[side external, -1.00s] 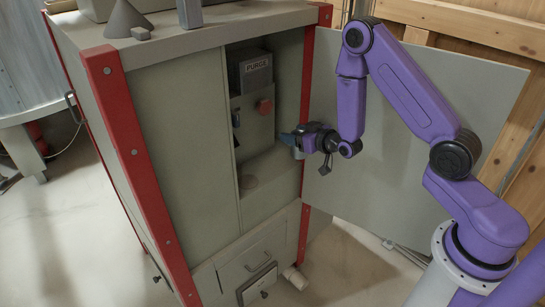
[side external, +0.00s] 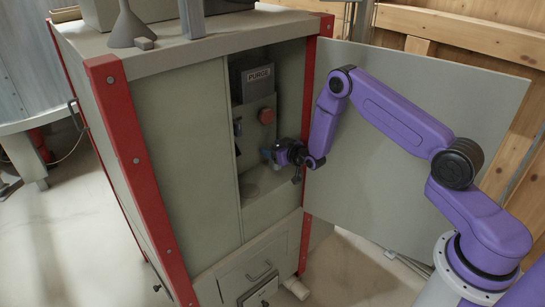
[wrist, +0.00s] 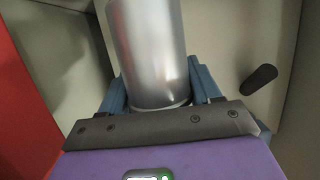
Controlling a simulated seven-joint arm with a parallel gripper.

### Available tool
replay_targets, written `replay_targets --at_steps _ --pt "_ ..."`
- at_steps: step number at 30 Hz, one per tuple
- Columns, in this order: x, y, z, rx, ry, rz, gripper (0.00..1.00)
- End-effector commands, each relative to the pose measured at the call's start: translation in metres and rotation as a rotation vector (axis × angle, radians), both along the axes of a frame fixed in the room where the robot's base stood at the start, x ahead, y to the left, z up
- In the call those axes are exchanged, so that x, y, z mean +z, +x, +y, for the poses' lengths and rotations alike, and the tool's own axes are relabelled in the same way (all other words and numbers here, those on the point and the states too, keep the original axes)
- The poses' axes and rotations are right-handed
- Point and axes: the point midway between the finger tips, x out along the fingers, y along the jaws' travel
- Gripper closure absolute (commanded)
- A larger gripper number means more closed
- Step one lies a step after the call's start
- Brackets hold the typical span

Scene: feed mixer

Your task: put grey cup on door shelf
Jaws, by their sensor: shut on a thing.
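The grey cup (wrist: 150,55) is a smooth, shiny metallic cylinder in the wrist view. My gripper (wrist: 160,85) has its blue fingers shut on both sides of it. In the side external view my gripper (side external: 270,155) is inside the open right bay of the cabinet, above a pale ledge (side external: 277,187). The cup is hard to make out there, largely hidden by the gripper. The open door (side external: 420,110) is a flat grey panel to the right. I cannot make out a separate shelf on it.
A red button (side external: 266,116) and a PURGE box (side external: 258,78) are above my gripper in the bay. A red corner post (side external: 307,150) stands close to my wrist. A dark oval part (wrist: 259,78) shows right of the cup in the wrist view.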

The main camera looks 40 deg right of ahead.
Motion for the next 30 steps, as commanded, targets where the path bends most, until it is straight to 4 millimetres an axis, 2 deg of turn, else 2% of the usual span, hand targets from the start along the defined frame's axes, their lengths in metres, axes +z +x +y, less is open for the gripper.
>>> replay_targets --at_steps 3,10,23,24,26,27,30 --pt "-0.008 0.006 -0.001 0.000 0.000 0.001 0.71" --pt "-0.034 0.005 -0.001 0.000 0.000 0.002 0.71" --pt "-0.039 0.005 0.000 0.000 0.000 0.001 0.71" --pt "-0.040 0.005 0.000 0.000 0.000 0.001 0.34" --pt "-0.039 0.005 0.000 0.000 0.000 0.001 0.15" --pt "-0.039 0.005 0.000 0.000 0.000 0.001 0.12" --pt "-0.039 0.005 0.000 0.000 0.000 0.001 0.12"
